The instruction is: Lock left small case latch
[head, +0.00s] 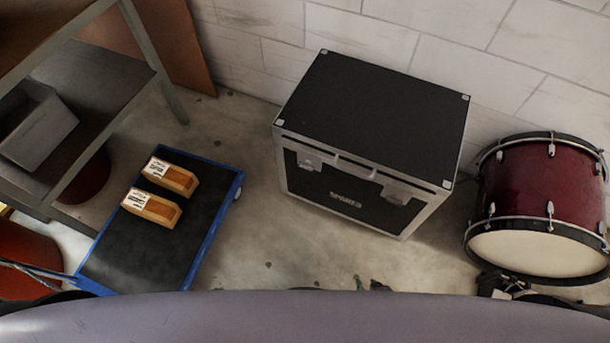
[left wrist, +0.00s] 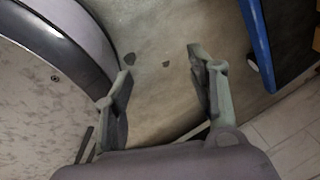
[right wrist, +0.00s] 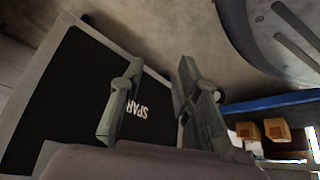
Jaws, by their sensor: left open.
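The black case (head: 372,125) with silver edges stands on the floor against the wall, its lid down. Its left latch (head: 310,161) and right latch (head: 396,194) are on the front below the lid seam. Whether either latch is locked is too small to tell. In the right wrist view the case front (right wrist: 75,95) shows with its lettering upside down, partly behind a finger. My right gripper (right wrist: 160,68) is open and empty in front of the case, apart from it. My left gripper (left wrist: 160,63) is open and empty above bare floor, away from the case.
A blue-edged cart (head: 215,222) with two wooden boxes (head: 162,190) stands left of the case. A metal shelf (head: 100,85) is at far left. A red drum (head: 530,190) stands close on the right. Bare floor (head: 270,245) lies in front of the case.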

